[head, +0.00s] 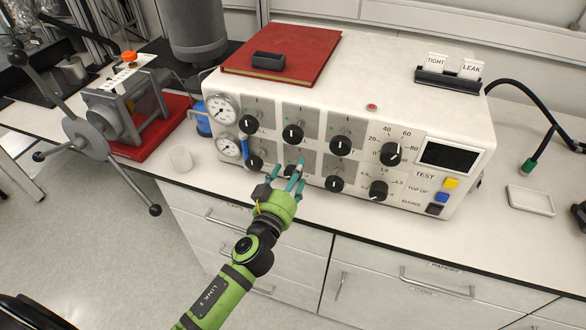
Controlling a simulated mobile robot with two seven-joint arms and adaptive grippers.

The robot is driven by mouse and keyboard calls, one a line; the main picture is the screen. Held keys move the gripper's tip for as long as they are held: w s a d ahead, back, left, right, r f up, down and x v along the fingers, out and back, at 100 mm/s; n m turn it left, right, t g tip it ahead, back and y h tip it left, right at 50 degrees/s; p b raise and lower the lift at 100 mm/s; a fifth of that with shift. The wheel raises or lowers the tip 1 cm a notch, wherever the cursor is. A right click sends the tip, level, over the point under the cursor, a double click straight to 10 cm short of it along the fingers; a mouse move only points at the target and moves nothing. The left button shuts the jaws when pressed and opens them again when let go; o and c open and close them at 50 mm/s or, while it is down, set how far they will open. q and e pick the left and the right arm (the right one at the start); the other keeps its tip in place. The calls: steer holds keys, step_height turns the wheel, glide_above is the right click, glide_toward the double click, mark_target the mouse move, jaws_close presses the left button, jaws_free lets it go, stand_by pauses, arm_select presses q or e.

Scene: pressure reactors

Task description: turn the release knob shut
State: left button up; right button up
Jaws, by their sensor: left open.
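The white control panel (358,115) stands on the bench, with two rows of black knobs on its front. My left gripper (288,171) is open in front of the lower row. Its teal fingers are at a black knob (291,171), the second from the left in that row, and partly cover it. I cannot tell whether they touch it. The label around this knob is hidden or too small to read, so I cannot confirm which knob is the release knob. My right gripper is not in view.
Other knobs sit close by, including one at lower left (254,163) and one at lower right (334,184). A blue lever (245,147) and two gauges (222,108) are to the left. A white cup (180,158) stands on the bench. Drawers (390,265) lie below.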

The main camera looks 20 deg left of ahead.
arm_select(q)
steer(key=shift+w, duration=0.5)
steer(key=shift+r, duration=0.1)
steer(key=c, duration=1.2)
steer(key=shift+o, duration=0.2)
steer(key=shift+m, duration=0.3)
steer(key=m, duration=0.5)
steer(key=shift+r, duration=0.2)
steer(key=m, duration=0.6)
steer(key=shift+d, duration=0.1)
steer(key=m, duration=0.9)
steer(key=m+p, duration=0.1)
steer(key=m, duration=0.2)
steer(key=shift+d+f, duration=0.1)
steer(key=shift+f, duration=0.1)
steer(key=shift+f+m, duration=0.1)
steer(key=shift+m, duration=0.2)
